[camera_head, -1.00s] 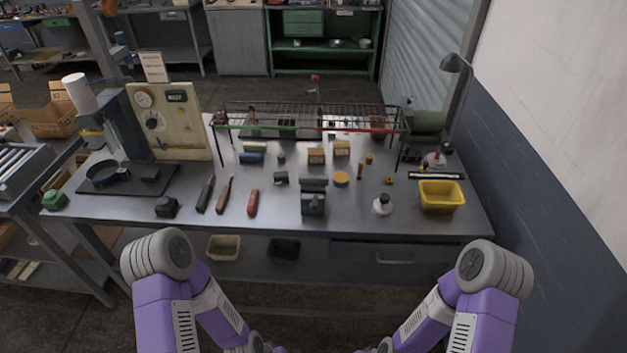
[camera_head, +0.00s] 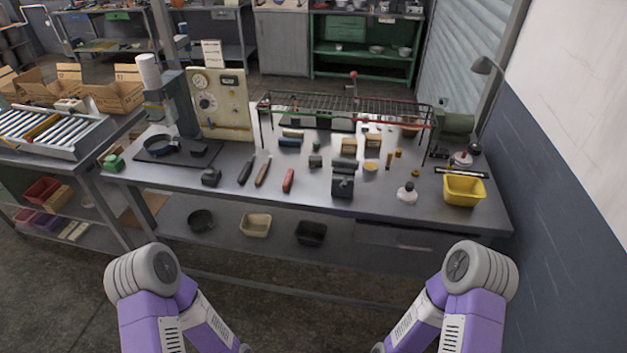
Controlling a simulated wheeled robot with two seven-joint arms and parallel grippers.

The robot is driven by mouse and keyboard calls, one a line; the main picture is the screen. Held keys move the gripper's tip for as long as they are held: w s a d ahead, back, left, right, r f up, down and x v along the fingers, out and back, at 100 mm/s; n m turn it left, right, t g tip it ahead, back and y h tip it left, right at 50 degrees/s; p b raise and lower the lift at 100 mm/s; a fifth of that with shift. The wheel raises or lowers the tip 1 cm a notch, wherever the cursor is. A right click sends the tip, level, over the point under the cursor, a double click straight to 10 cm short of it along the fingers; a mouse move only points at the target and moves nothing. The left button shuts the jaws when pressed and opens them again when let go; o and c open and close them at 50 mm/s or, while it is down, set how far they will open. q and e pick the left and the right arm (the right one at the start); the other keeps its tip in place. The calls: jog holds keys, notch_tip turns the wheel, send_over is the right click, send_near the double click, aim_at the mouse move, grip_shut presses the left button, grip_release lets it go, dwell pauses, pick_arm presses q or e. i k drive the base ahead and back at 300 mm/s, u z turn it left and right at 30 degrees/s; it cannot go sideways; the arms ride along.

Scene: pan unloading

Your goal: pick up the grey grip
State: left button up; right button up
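On the steel workbench (camera_head: 330,200) a dark grey-black handle-shaped tool (camera_head: 246,170) lies beside a brown one (camera_head: 263,173) and a red one (camera_head: 289,181). A dark round pan-like piece (camera_head: 158,146) and a small dark grey block (camera_head: 199,149) rest on a black mat (camera_head: 180,162) at the left. I cannot tell which of the dark pieces is the grey grip. Both my arms show at the bottom, apart from the bench. Neither gripper is in view.
A wire rack (camera_head: 350,108) stands over the back of the bench. A yellow bin (camera_head: 463,189) and a white-based bottle (camera_head: 406,194) are at the right. A dark vise-like block (camera_head: 342,184) stands near the front edge. A wall closes off the right side. Floor in front is clear.

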aim_at(340, 162)
jog(key=u, duration=0.2)
jog(key=k, duration=0.65)
jog(key=u, duration=1.3)
jog(key=i, duration=1.45)
jog(key=z, duration=1.05)
jog(key=i, duration=0.8)
jog(key=z, duration=0.9)
